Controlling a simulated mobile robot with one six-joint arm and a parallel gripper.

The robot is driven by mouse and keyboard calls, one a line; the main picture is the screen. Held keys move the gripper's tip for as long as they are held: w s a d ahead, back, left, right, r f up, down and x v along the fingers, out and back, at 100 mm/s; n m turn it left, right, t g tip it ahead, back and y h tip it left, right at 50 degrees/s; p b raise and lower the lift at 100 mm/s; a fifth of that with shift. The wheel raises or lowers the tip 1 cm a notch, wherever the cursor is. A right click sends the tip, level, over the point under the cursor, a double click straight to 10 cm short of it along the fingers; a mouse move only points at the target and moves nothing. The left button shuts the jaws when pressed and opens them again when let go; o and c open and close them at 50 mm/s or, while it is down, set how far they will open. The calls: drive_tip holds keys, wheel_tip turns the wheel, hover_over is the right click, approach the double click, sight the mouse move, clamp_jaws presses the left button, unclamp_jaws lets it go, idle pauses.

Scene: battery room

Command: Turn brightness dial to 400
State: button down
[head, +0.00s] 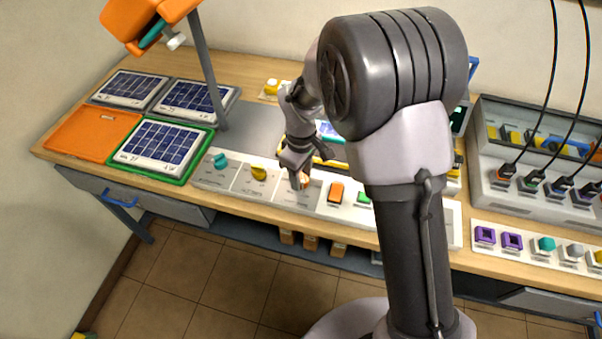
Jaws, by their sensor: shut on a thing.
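A white control panel (228,184) runs along the front of the bench. It carries a teal knob (220,161), a yellow knob (258,173) and a pale orange knob (304,180), left to right. My gripper (298,182) points down at the pale orange knob and is shut on it, with the knob mostly hidden by the fingers. The labels and scale marks are too small to read, so I cannot tell which knob is the brightness dial or what value it shows.
An orange button (336,192) and a green button (363,198) sit just right of my gripper. Solar panels (163,143) and an orange tray (91,136) lie left. A lamp (145,20) leans above. A cabled unit (490,190) stands right.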

drive_tip(key=m, duration=0.5)
drive_tip(key=shift+m, duration=0.3)
drive_tip(key=m+b, duration=0.1)
drive_tip(key=m, duration=0.5)
drive_tip(key=shift+f, duration=0.1)
drive_tip(key=m+b, duration=0.1)
drive_tip(key=m, duration=0.5)
drive_tip(key=shift+m, duration=0.3)
drive_tip(key=shift+m+b, duration=0.85)
drive_tip(key=shift+m, duration=1.75)
drive_tip(key=c, duration=0.9)
unclamp_jaws()
drive_tip(key=shift+r, duration=0.2)
